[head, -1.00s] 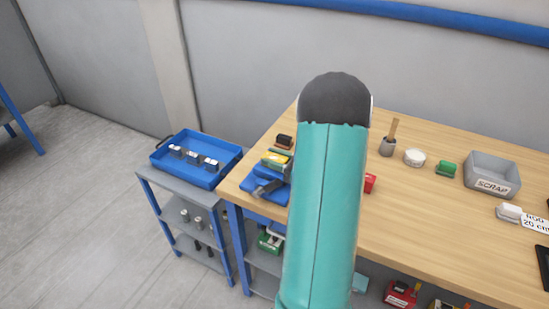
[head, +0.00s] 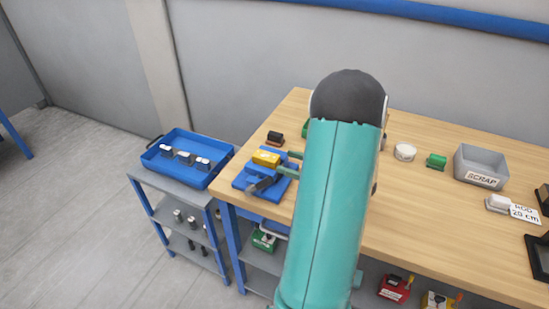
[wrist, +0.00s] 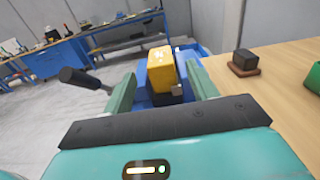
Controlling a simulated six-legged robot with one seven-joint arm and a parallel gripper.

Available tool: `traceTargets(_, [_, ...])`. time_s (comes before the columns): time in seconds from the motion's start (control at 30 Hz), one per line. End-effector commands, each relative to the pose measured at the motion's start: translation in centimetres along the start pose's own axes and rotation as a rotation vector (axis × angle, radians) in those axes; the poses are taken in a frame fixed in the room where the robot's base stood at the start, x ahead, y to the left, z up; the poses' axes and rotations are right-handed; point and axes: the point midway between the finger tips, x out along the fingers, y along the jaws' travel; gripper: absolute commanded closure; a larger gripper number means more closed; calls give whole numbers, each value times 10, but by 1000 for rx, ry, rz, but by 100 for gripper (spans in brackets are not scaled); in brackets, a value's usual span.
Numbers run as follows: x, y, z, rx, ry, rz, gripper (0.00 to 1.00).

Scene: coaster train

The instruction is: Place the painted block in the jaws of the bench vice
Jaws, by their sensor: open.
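The painted block (head: 266,158) is yellow and sits at the blue bench vice (head: 282,188), at the left end of the workbench. In the wrist view the block shows beyond and between the fingertips of my gripper (wrist: 162,88), with gaps on both sides.
The vice's dark-ended handle (wrist: 80,78) sticks out beside my finger. A dark block on a brown base (head: 275,138) stands behind the vice. A blue tray (head: 172,143) is on the cart at left. A grey scrap bin (head: 480,166) stands at right.

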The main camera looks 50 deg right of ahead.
Motion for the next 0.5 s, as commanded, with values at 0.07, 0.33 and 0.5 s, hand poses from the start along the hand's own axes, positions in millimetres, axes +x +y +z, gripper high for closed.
traceTargets(0.07, [-15, 0, 0, 0, 0, -3, 42])
traceTargets(0.33, [-38, 0, 0, 0, 0, 1, 42])
traceTargets(0.5, [-38, 0, 0, 0, 0, 2, 42])
